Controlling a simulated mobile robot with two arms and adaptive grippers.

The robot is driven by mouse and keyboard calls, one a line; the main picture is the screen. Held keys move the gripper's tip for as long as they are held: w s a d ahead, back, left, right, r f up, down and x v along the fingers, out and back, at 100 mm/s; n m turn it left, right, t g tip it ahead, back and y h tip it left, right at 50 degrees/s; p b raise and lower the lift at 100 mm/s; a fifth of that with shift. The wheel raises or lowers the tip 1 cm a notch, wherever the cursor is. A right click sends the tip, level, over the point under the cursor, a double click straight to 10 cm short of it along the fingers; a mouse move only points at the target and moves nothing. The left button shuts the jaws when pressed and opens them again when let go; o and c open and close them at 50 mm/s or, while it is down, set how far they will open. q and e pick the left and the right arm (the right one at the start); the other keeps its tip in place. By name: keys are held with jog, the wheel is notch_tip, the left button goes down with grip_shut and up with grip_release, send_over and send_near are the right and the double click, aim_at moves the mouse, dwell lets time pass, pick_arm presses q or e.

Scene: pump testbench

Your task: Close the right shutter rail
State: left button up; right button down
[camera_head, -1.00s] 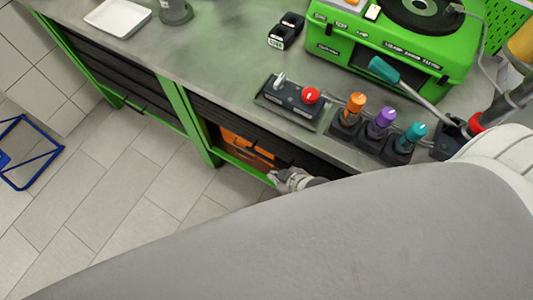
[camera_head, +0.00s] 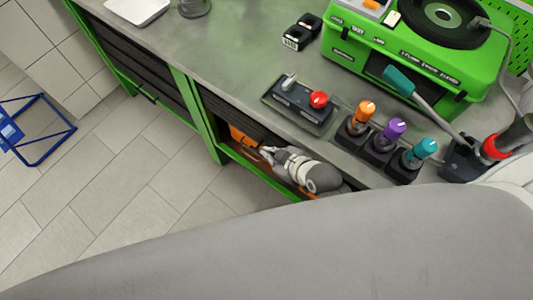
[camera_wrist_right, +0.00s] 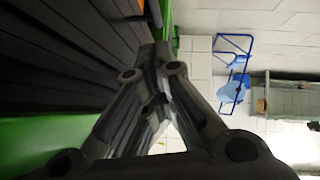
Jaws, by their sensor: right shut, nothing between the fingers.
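The right shutter (camera_head: 225,108) is a set of dark slats under the workbench top, right of the green middle post. It is partly open: orange contents (camera_head: 243,138) show below its lower edge. My right gripper (camera_head: 266,150) is at that lower edge, fingers shut with nothing between them; I cannot tell whether it touches the rail. In the right wrist view the shut fingertips (camera_wrist_right: 157,52) are beside the dark slats (camera_wrist_right: 55,55). The gripper and my grey arm hide the right part of the opening. My left gripper is not in view.
The left shutter (camera_head: 140,65) is a dark slatted front. The bench top (camera_head: 235,60) carries a switch box (camera_head: 300,105) with a red button, several coloured knobs (camera_head: 363,112) and a green test unit (camera_head: 400,60). A blue frame (camera_head: 45,130) stands on open tiled floor (camera_head: 130,190).

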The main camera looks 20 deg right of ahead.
aim_at(258, 151)
jog(key=shift+w+a+f, duration=0.1)
jog(key=shift+w+f, duration=0.5)
jog(key=shift+f, duration=0.6)
jog(key=shift+w+a+f, duration=0.15)
jog(key=shift+w+f, duration=0.5)
jog(key=shift+f, duration=0.5)
jog(key=shift+w+a+f, duration=0.1)
jog(key=shift+w+f, duration=0.5)
jog(key=shift+f, duration=0.6)
jog(key=shift+f, duration=0.1)
